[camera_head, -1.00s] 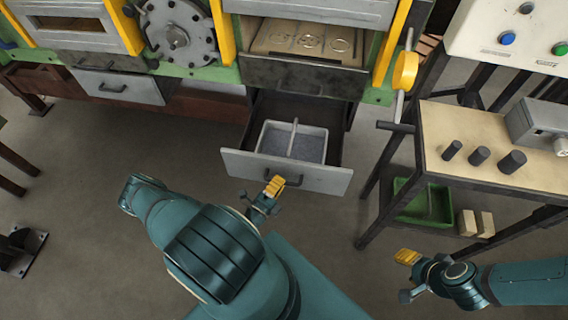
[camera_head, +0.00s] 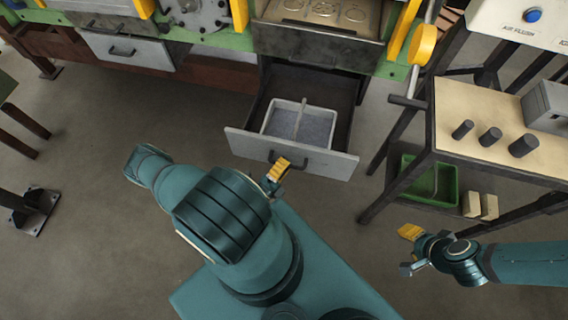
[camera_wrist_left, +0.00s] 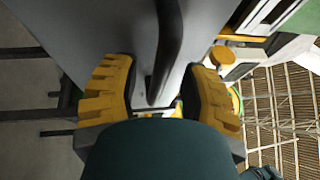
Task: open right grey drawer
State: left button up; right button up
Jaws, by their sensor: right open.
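The right grey drawer (camera_head: 315,163) stands pulled out from under the furnace, and a light tray (camera_head: 271,121) with a divider sits in it. Its dark handle is on the front panel and shows in the left wrist view (camera_wrist_left: 168,45). My left gripper (camera_head: 279,170) is at this handle. In the left wrist view its two yellow fingers (camera_wrist_left: 160,95) are apart, with the handle bar between them and a gap on each side. My right gripper (camera_head: 408,250) is open and empty over the floor, right of the drawer and in front of the worktable.
A shut grey drawer (camera_head: 145,53) is at the left under the furnace. A worktable (camera_head: 455,115) with dark cylinders stands at the right, with a green bin (camera_head: 408,193) and pale blocks (camera_head: 471,204) below.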

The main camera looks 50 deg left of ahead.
pick_arm(q)
jog(key=shift+s, duration=0.1)
jog(key=v, duration=1.1)
jog(key=shift+s, duration=0.4)
